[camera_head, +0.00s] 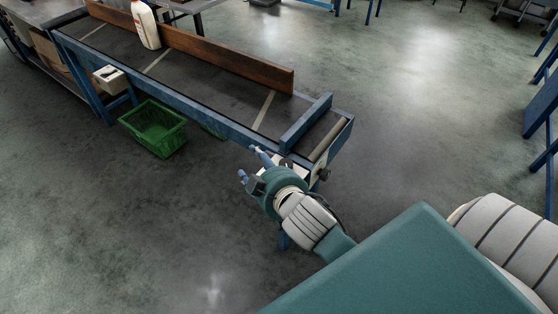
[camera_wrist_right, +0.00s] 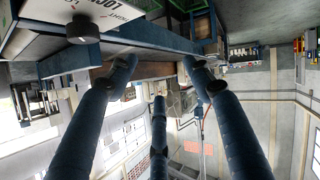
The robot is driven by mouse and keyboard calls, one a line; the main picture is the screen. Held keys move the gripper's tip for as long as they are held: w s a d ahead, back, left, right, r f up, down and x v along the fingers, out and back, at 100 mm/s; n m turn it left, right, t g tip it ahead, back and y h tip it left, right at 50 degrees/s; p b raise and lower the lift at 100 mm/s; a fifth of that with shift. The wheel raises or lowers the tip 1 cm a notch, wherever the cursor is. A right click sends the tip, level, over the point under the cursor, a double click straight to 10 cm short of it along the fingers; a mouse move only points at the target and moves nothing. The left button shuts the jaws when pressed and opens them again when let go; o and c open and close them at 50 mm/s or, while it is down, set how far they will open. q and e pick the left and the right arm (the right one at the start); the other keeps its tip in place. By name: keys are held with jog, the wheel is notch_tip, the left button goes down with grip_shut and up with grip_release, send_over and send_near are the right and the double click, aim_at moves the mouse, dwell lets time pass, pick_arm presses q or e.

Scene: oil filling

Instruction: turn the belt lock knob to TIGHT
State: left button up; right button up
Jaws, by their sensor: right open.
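The dark round belt lock knob (camera_head: 325,174) sits at the near right end of the conveyor (camera_head: 352,137), beside my right gripper. In the right wrist view the knob (camera_wrist_right: 83,29) is at the upper left, in front of a white label plate (camera_wrist_right: 112,12) with inverted lettering, partly cut off. The knob's setting cannot be read. My right gripper (camera_head: 247,162) is open and empty, its fingers spread and pointing left along the conveyor's near side. In the right wrist view my right gripper (camera_wrist_right: 158,67) has the knob outside its fingers, apart from them.
A white bottle (camera_head: 146,25) stands on the belt near a brown side board (camera_head: 225,58). A green crate (camera_head: 153,128) lies on the floor below the conveyor. A small white box (camera_head: 109,77) is mounted on the near rail.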

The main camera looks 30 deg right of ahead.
jog(key=w+a+r+n+t+y, duration=0.4)
jog(key=a+r+n, duration=0.1)
jog(key=r, duration=0.6)
jog(key=w+a+r+n+t+y, duration=0.3)
jog(key=w+a+r+n+y, duration=0.15)
jog(key=r, duration=0.55)
jog(key=s+a+r+n+g+y, duration=0.2)
jog(key=s+a+n+g+y, duration=0.1)
jog(key=a+n+g+y, duration=0.3)
jog(key=s+a+r+n+g+y, duration=0.1)
jog(key=s+a+n+g+y, duration=0.2)
jog(key=a+n+y, duration=0.35)
jog(key=n+g+h, duration=0.6)
jog(key=g+h, duration=0.5)
jog(key=h, duration=0.9)
send_over(286, 163)
notch_tip(286, 163, down, 20)
jog(key=r, duration=0.1)
notch_tip(286, 163, down, 11)
jog(key=shift+r+p, duration=0.15)
jog(key=shift+p, duration=0.35)
